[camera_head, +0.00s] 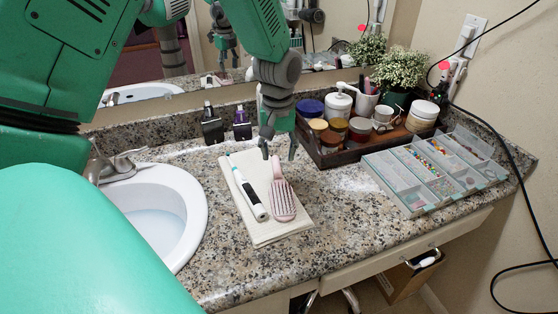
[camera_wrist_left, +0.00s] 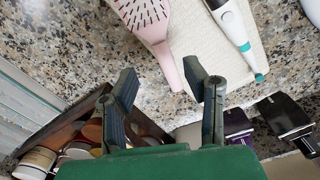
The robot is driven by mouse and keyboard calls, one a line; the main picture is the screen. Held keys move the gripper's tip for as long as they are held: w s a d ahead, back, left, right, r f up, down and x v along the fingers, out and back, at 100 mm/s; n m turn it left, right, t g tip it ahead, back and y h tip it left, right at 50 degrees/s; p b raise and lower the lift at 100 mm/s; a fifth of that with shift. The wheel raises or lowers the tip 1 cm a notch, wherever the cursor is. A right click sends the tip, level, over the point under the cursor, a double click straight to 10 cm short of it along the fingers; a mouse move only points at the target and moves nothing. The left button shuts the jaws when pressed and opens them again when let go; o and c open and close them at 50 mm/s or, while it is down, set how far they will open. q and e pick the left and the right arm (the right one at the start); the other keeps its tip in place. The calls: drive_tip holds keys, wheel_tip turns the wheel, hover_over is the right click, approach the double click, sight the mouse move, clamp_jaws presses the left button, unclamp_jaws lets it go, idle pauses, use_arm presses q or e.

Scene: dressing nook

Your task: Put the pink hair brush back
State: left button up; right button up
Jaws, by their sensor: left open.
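The pink hair brush (camera_head: 283,205) lies bristles up on a folded cream towel (camera_head: 265,233) on the counter. Its handle points toward the mirror. My left gripper (camera_head: 279,153) is open and empty at the handle's far end. In the left wrist view the fingers (camera_wrist_left: 161,78) are spread, with the brush handle (camera_wrist_left: 168,62) ending between and beyond their tips. I cannot tell the height of the fingers above the towel. The brush head (camera_wrist_left: 143,14) is partly cut off at the top of that view. My right gripper is not in view.
A white and teal electric toothbrush (camera_head: 248,190) lies left of the brush. A dark wooden tray (camera_head: 336,158) full of jars stands right of the gripper. A clear bead organiser (camera_head: 413,205) sits further right. Two dark bottles (camera_head: 212,128) (camera_head: 242,125) stand behind; the sink (camera_head: 190,190) is left.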

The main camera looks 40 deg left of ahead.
use_arm(q)
wheel_tip(320, 180, up, 8)
drive_tip(key=p, duration=0.1)
idle(0.6)
